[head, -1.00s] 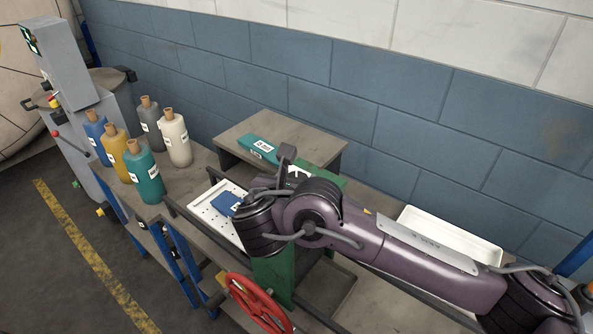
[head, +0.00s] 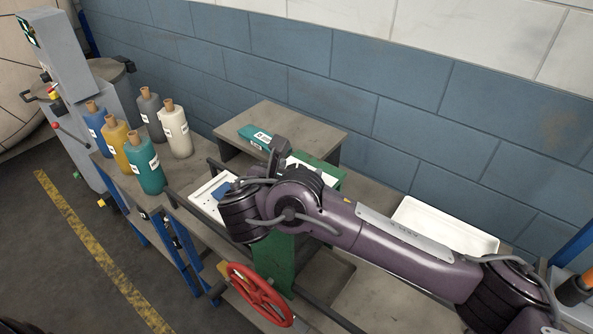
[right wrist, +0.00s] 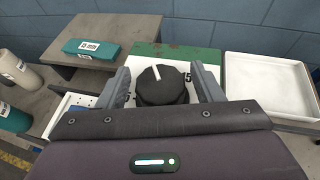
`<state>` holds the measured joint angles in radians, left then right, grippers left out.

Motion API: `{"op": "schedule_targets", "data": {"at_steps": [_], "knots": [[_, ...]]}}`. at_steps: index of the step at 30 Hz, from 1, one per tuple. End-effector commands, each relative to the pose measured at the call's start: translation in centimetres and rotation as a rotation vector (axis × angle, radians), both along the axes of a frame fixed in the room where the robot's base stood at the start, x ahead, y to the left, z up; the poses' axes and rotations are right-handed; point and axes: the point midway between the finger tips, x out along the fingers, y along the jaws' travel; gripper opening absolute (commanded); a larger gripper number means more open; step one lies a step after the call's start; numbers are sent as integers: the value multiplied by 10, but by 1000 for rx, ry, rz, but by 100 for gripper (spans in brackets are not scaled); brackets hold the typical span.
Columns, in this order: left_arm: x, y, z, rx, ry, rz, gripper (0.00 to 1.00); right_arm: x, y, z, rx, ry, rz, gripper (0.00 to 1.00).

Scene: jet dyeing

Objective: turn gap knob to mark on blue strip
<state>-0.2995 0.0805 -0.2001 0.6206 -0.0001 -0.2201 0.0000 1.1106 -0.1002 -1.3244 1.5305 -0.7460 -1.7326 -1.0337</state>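The gap knob (right wrist: 160,88) is round and black, with a white pointer line pointing up and slightly left in the right wrist view. It sits on a white dial plate whose printed figures are partly covered. My right gripper (right wrist: 163,76) has its fingers apart, one on each side of the knob; a narrow gap shows at the left, and contact at the right is unclear. In the head view my right arm hides the knob. A blue piece (head: 222,190), possibly the blue strip, lies on a white perforated tray (head: 205,199). My left gripper is out of view.
A teal labelled block (head: 256,137) lies on a raised shelf (head: 290,119). Several bottles (head: 147,168) stand at the left. A white tray (head: 445,227) lies right of the green machine (head: 268,262). A red handwheel (head: 258,295) juts out in front.

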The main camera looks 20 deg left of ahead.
Motion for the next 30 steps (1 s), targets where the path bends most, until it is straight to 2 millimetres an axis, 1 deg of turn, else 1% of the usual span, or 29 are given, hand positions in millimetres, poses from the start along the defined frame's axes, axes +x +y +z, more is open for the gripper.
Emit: {"op": "schedule_targets", "data": {"at_steps": [8,11,14,18,22,25,30], "knots": [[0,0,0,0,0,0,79,0,0,-1,-2,1,1,64],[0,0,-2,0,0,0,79,-5,1,0,-1,3,4,64],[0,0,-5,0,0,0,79,-18,3,3,2,5,6,64],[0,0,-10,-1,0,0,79,-41,5,13,4,5,5,64],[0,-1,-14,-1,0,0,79,-59,6,21,2,4,5,64],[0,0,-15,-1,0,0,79,-68,7,26,0,2,3,64],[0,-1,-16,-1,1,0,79,-72,6,29,0,2,1,64]]}}
